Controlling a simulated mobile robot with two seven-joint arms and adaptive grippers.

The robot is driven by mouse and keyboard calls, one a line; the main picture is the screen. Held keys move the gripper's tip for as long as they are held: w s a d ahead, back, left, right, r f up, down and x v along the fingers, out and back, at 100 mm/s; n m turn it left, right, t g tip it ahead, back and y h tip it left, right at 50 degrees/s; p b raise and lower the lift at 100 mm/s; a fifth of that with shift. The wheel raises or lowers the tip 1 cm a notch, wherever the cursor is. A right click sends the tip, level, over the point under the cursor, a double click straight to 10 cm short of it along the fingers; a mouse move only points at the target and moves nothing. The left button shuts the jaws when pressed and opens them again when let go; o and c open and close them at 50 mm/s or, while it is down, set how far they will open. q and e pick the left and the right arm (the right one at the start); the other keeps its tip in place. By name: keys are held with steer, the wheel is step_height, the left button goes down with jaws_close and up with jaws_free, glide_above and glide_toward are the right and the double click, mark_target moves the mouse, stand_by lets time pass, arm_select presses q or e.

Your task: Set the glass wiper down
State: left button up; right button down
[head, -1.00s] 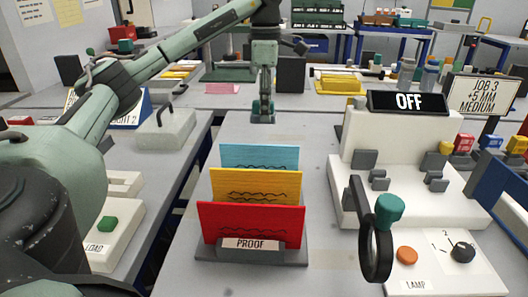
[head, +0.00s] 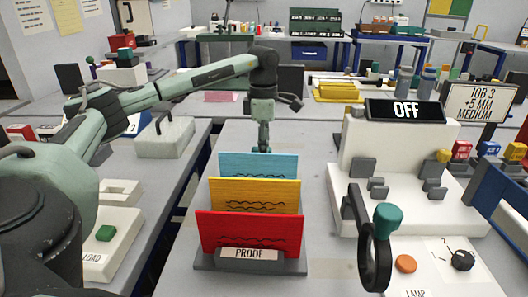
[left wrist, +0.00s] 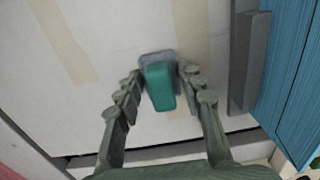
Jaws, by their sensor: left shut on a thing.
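My left gripper (head: 263,146) is just behind the blue card of the proof rack, pointing down at the grey table. In the left wrist view its fingers (left wrist: 162,78) are closed around the glass wiper (left wrist: 160,88), which has a teal handle and a grey pad at its far end. The pad appears close to the pale tabletop; I cannot tell whether it touches. In the head view the wiper is hidden behind the blue card (head: 258,166). My right gripper is not in view.
The proof rack (head: 250,265) holds red, yellow and blue cards in front of the gripper.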

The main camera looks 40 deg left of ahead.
arm_select(q)
steer(key=o, duration=0.7)
steer(key=shift+f, duration=0.15)
steer(key=o, duration=0.4)
steer(key=shift+o, duration=0.2)
steer(key=shift+r, duration=0.2)
step_height(320, 180, up, 4)
steer(key=shift+w+f, duration=0.1)
step_height(320, 180, up, 7)
steer(key=shift+a+f, duration=0.1)
steer(key=shift+r, duration=0.7)
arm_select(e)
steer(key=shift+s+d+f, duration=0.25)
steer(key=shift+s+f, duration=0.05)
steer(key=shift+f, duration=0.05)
